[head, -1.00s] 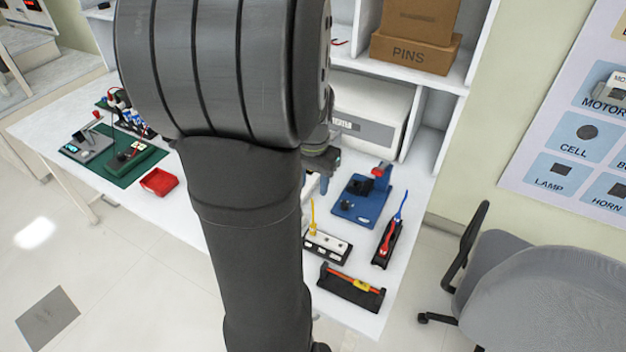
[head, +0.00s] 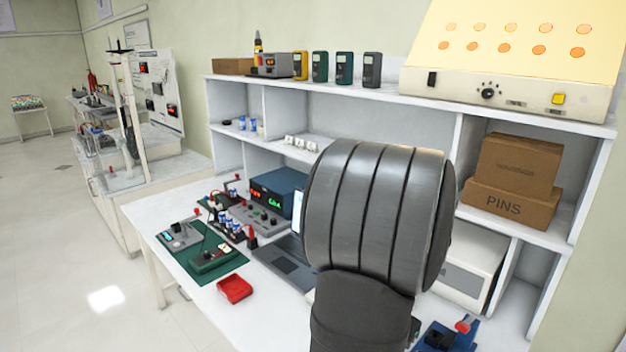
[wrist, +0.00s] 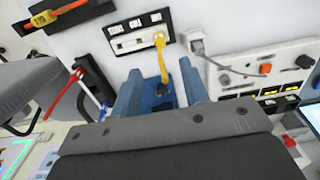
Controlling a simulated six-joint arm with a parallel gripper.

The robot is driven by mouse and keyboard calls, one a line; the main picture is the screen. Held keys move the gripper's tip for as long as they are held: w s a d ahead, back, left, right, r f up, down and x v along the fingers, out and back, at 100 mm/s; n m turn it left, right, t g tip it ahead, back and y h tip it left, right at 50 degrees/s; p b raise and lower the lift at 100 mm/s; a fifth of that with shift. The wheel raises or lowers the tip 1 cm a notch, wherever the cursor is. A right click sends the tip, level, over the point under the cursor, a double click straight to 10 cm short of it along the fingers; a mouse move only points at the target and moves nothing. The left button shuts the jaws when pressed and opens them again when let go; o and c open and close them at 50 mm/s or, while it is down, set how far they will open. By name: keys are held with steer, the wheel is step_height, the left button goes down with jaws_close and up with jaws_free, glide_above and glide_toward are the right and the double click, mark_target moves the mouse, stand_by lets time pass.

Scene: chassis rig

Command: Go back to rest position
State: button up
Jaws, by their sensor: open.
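My gripper (wrist: 158,86) shows in the wrist view as two blue fingers spread apart, with no object held between them. It is above the white table. Below it, between the fingers, part of a blue fixture (wrist: 160,98) shows. A yellow cable (wrist: 161,60) runs from near there to a black and white socket block (wrist: 140,35). In the head view my own arm fills the lower middle and hides the gripper. The blue fixture with a red part (head: 452,337) shows only partly at the bottom edge there.
In the wrist view, a black holder (wrist: 95,78) with a red cable and an orange tool (wrist: 60,14) lie left, and a white panel (wrist: 265,68) right. In the head view, shelves (head: 385,96) with boxes (head: 507,203) stand behind the table; a red tray (head: 234,289) and laptop (head: 284,264) lie left.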

step_height(320, 180, down, 11)
steer(key=shift+f, duration=0.1)
stand_by(0.4)
step_height(320, 180, up, 18)
step_height(320, 180, down, 18)
step_height(320, 180, up, 8)
steer(key=shift+r, duration=0.1)
stand_by(1.2)
stand_by(1.9)
